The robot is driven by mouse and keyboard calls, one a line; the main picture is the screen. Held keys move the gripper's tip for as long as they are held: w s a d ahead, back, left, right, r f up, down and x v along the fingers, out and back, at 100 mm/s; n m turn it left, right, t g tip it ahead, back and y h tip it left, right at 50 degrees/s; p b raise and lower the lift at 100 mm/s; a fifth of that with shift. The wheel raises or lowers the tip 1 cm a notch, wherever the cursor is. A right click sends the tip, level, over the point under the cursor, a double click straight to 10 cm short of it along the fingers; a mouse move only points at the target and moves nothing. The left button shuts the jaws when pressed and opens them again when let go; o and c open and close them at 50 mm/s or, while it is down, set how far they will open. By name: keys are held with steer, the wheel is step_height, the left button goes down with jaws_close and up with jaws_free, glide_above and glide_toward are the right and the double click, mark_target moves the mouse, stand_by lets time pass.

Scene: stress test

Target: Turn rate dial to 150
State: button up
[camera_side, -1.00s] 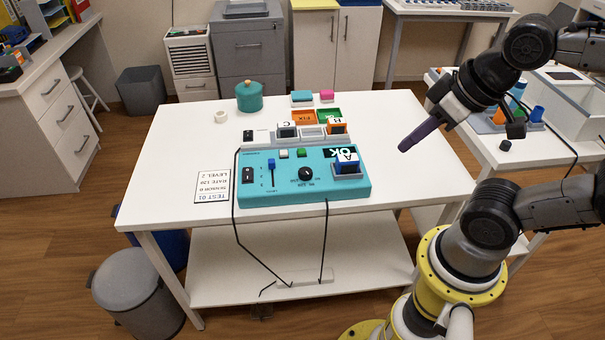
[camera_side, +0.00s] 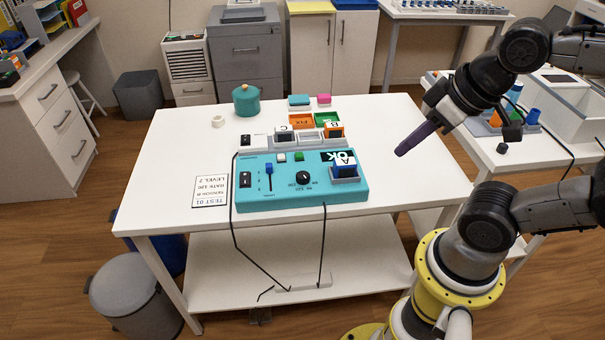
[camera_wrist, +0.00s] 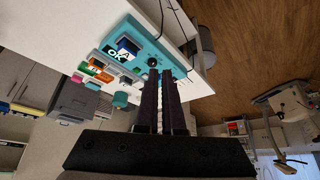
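The rate dial is a black round knob (camera_side: 303,178) on the teal control panel (camera_side: 262,203), right of a blue-handled slider (camera_side: 269,169). Its pointer setting is too small to read. In the wrist view the knob (camera_wrist: 152,62) lies just beyond the fingertips. My gripper (camera_side: 400,152) has dark purple fingers and hangs above the table's right part, apart from the panel and holding nothing. In the wrist view the two fingers of my gripper (camera_wrist: 160,72) stand parallel with a narrow gap between them.
A block marked A (camera_side: 345,166) sits in a grey socket at the panel's right, by an OK display (camera_side: 329,156). Blocks C (camera_side: 284,133) and B (camera_side: 334,131) stand behind. A printed card (camera_side: 211,191) lies left. The table right of the panel is clear.

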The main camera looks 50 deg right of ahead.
steer(key=o, duration=0.5)
steer(key=shift+n, duration=0.6)
steer(key=shift+c, duration=0.2)
steer(key=shift+o, duration=1.3)
steer(key=shift+r+n, duration=0.35)
steer(key=shift+n, duration=0.25)
steer(key=shift+o, duration=1.1)
steer(key=w+r+n, duration=0.4)
steer(key=w+n, duration=0.1)
steer(key=shift+w+n+g, duration=0.3)
steer(key=shift+w+n, duration=0.05)
steer(key=shift+n, duration=0.05)
steer(key=n+g, duration=0.6)
glide_above(303, 175)
steer(key=w, duration=0.1)
step_height(303, 175, down, 12)
steer(key=f, duration=1.4)
steer(key=shift+s, duration=0.4)
